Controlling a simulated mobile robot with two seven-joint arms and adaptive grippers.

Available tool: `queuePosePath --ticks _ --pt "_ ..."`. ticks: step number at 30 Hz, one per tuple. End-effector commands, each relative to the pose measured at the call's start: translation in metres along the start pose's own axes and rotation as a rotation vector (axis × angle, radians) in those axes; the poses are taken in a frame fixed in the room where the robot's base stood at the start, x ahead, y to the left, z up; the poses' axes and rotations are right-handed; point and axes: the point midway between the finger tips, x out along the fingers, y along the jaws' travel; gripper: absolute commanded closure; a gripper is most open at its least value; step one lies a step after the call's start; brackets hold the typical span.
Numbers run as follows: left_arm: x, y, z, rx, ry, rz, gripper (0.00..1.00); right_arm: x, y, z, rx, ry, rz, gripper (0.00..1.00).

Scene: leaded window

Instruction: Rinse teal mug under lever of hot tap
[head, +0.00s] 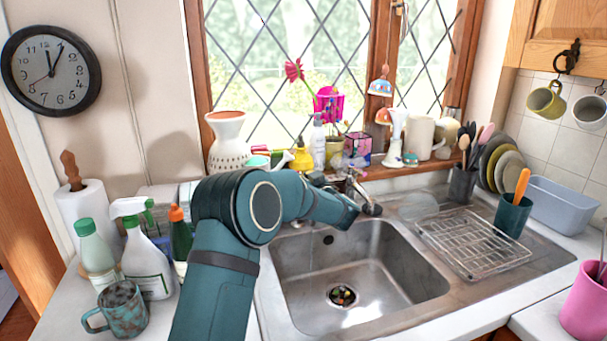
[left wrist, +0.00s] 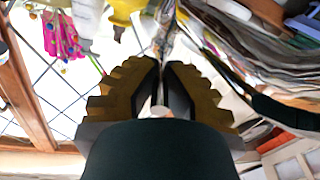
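The teal mug (head: 126,308), mottled with brown, stands upright on the counter at the lower left, its handle to the left. The metal tap (head: 352,184) stands behind the sink (head: 360,275), partly hidden by my left arm; I cannot tell its hot lever apart. My left gripper (head: 372,209) is at the tap, above the sink's back edge, far from the mug. In the left wrist view its fingers (left wrist: 161,66) are nearly together, with only a thin gap and nothing clearly held. A shiny metal part shows just beyond the tips. My right gripper is not in view.
A wire rack (head: 475,245) and a dark green cup (head: 512,216) are right of the sink. The windowsill is crowded with a vase (head: 228,145) and bottles. The basin is mostly empty.

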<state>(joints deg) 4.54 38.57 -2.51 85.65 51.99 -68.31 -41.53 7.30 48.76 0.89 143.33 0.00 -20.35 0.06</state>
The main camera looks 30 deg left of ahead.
Motion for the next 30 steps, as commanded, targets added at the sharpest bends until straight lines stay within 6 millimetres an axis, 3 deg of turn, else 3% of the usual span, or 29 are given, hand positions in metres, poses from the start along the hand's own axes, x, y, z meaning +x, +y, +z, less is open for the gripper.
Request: queuePosePath --ticks 1,7,21,24,25,30 --pt "0.001 0.005 -0.009 -0.001 0.012 -0.025 1.0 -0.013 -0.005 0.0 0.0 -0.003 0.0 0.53" --pt "0.002 0.009 -0.008 -0.004 0.035 -0.125 1.0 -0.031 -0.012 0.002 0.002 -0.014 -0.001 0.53" --pt "0.002 0.009 -0.005 -0.006 0.046 -0.168 1.0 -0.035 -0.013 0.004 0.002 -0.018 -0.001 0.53" --pt "0.002 0.009 -0.005 -0.006 0.045 -0.168 0.62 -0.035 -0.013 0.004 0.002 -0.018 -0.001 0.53" --pt "0.002 0.009 -0.005 -0.005 0.044 -0.168 0.58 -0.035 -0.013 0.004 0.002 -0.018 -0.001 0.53" --pt "0.001 0.009 -0.002 -0.003 0.04 -0.167 0.58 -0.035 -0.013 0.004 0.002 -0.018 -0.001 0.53"
